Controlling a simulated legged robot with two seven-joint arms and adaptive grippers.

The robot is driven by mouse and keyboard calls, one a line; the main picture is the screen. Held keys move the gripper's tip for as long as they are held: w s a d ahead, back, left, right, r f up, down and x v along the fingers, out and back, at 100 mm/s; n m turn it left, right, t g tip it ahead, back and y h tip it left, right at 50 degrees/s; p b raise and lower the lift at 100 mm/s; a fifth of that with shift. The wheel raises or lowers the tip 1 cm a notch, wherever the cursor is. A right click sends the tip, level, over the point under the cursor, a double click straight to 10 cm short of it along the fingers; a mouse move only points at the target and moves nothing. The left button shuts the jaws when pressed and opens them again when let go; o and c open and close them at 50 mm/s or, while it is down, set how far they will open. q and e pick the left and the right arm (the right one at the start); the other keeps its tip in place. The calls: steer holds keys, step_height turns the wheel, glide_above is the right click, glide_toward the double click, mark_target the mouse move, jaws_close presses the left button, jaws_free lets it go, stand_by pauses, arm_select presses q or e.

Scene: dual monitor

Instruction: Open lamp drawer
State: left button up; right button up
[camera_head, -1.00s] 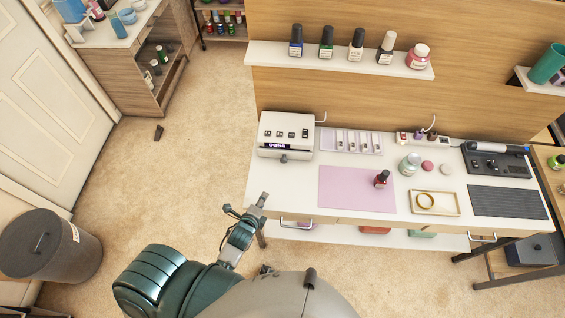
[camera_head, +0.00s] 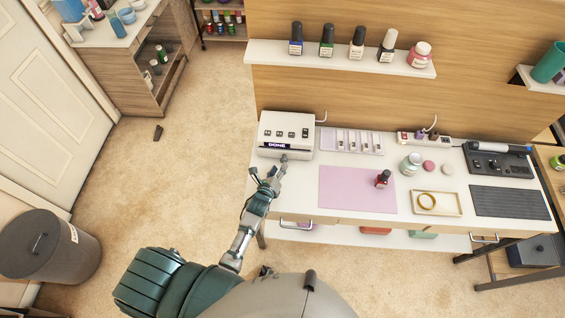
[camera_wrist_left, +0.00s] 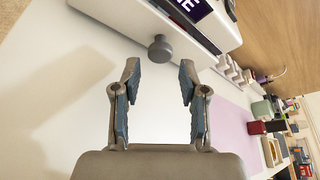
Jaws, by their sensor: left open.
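The lamp (camera_head: 286,131) is a white box with buttons and a dark display, at the back left of the white table. Its drawer (camera_wrist_left: 150,22) has a pale front with a round grey knob (camera_wrist_left: 160,48); the drawer looks closed. My left gripper (camera_head: 268,167) is over the table's left end, just in front of the lamp. In the left wrist view my left gripper (camera_wrist_left: 160,72) is open and empty, its two fingers pointing at the knob. The knob lies just beyond the fingertips, roughly centred between them. My right gripper is not in view.
A pink mat (camera_head: 352,190) with a dark red bottle (camera_head: 383,179) lies right of the gripper. A divided tray (camera_head: 351,141) stands right of the lamp. A shelf with several bottles (camera_head: 340,58) hangs above. The table in front of the lamp is clear.

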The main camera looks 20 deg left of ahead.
mark_target(283, 161)
arm_select(q)
steer(key=x, duration=0.5)
steer(key=shift+b, duration=0.3)
steer(key=shift+c, duration=0.3)
steer(key=shift+s, duration=0.1)
jaws_close()
